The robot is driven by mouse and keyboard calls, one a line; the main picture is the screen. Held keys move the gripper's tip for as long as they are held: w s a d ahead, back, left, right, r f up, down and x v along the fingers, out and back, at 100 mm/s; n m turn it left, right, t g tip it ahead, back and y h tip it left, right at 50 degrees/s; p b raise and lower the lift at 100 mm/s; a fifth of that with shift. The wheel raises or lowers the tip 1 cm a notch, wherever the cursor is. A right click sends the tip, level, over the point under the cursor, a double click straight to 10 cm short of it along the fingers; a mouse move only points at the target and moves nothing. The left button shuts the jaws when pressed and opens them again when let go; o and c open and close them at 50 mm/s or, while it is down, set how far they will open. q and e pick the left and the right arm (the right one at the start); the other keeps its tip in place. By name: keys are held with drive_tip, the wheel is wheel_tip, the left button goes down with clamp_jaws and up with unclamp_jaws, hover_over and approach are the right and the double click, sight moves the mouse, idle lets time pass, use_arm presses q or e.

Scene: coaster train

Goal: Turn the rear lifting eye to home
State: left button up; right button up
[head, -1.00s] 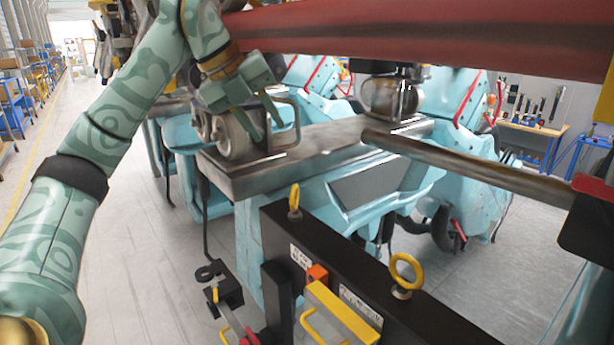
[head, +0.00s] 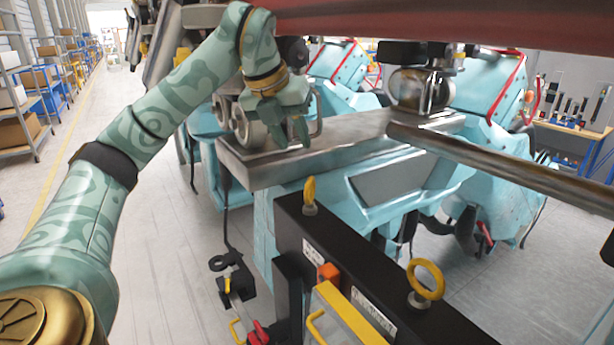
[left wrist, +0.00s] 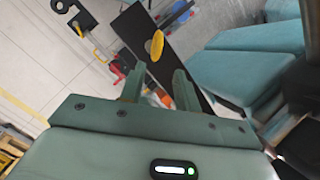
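Two yellow lifting eyes stand on a black beam (head: 350,258). One eye (head: 309,192) is at the far end and looks narrow, nearly edge-on. The other eye (head: 425,280) is closer and shows its open ring. I cannot tell from the view which is the rear one. My left gripper (head: 291,138) is open and empty, pointing down above and beyond the far eye, apart from it. In the left wrist view one yellow eye (left wrist: 155,45) appears beyond the fingertips, roughly between the two open fingers (left wrist: 160,80). My right gripper is not in view.
A grey metal bar (head: 270,170) on a light-blue frame lies behind the black beam. A steel rod (head: 490,165) and a red beam (head: 450,22) cross above at the right. A yellow-edged box (head: 345,320) and orange block (head: 328,272) sit at the black beam's near side.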

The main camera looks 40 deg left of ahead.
sight(309, 178)
use_arm(q)
drive_tip(key=x, duration=0.9)
drive_tip(key=shift+w+f, duration=0.15)
drive_tip(key=shift+f, duration=0.15)
drive_tip(key=shift+c, duration=0.2)
clamp_jaws()
